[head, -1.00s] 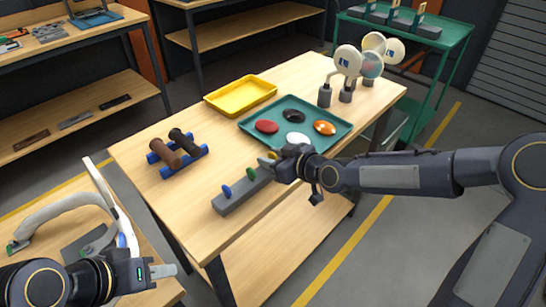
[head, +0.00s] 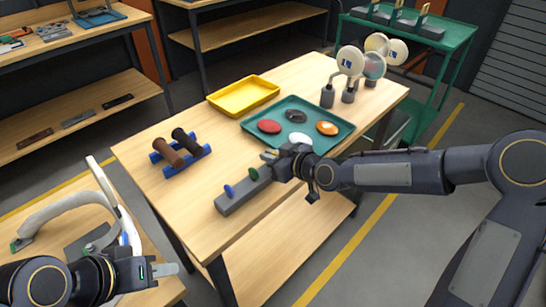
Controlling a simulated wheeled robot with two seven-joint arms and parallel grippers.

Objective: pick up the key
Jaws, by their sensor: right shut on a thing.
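A grey block (head: 236,199) lies near the front edge of the wooden table. A blue key (head: 228,190) and a green key (head: 253,174) stand upright in it. My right gripper (head: 271,155) is at the block's far right end, shut on a small yellowish key (head: 267,156), which its fingers mostly hide. I cannot tell whether this key is clear of the block. My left gripper (head: 165,269) is at the lower left, away from the block. It is seen side-on, so its opening cannot be judged.
A green tray (head: 251,130) with several oval pieces lies just behind my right gripper. A yellow tray (head: 213,99), a blue rack (head: 166,171) with dark rollers and round-headed stands (head: 327,97) are on the same table. Bare wood lies left of the block.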

